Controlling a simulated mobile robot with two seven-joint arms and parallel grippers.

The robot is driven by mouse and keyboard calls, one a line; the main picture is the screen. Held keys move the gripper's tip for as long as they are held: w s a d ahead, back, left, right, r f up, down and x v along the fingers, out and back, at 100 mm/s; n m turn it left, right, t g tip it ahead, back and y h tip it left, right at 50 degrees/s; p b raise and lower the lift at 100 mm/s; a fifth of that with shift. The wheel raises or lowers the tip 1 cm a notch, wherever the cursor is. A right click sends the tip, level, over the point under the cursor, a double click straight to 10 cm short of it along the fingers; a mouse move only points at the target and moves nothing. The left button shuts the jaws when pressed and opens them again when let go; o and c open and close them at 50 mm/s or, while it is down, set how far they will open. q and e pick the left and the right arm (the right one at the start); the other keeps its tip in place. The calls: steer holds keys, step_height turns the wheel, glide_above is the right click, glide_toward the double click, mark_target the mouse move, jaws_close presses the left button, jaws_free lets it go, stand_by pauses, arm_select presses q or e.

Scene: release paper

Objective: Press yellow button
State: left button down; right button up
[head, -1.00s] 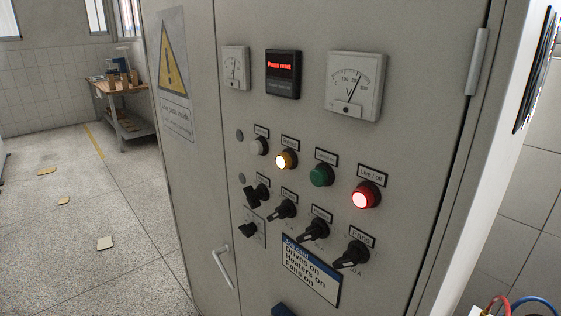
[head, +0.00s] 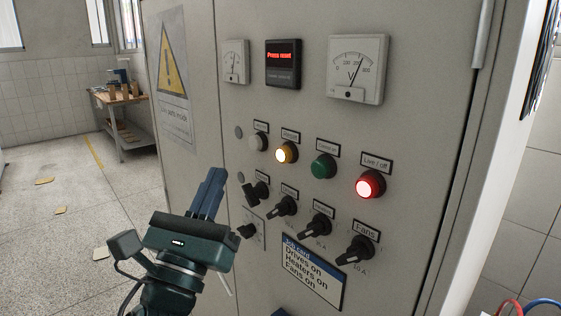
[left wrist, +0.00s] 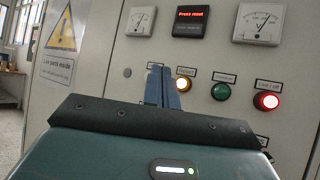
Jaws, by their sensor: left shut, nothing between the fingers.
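The yellow button (head: 286,153) is lit and sits in a row of buttons on the grey cabinet door, between a white button (head: 257,142) and a green button (head: 323,166). It also shows in the left wrist view (left wrist: 183,85), just right of the fingertips and partly covered by them. My left gripper (head: 216,174) is shut and empty. In the head view it is left of and below the yellow button, in front of the cabinet, and appears apart from it. My right gripper is not in view.
A lit red button (head: 369,184) is at the right of the row. Black rotary switches (head: 316,226) and a job card (head: 312,270) sit below. A display (head: 283,63) reads what looks like "Press reset". A wooden table (head: 127,120) stands far left.

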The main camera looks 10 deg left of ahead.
mark_target(284, 154)
arm_select(q)
steer(key=shift+r, duration=0.1)
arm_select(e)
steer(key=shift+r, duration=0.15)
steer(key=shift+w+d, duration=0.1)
arm_select(q)
steer(key=w+d+b, duration=0.1)
steer(key=w+d, duration=0.4)
steer(key=w, duration=0.2)
steer(key=shift+d, duration=0.25)
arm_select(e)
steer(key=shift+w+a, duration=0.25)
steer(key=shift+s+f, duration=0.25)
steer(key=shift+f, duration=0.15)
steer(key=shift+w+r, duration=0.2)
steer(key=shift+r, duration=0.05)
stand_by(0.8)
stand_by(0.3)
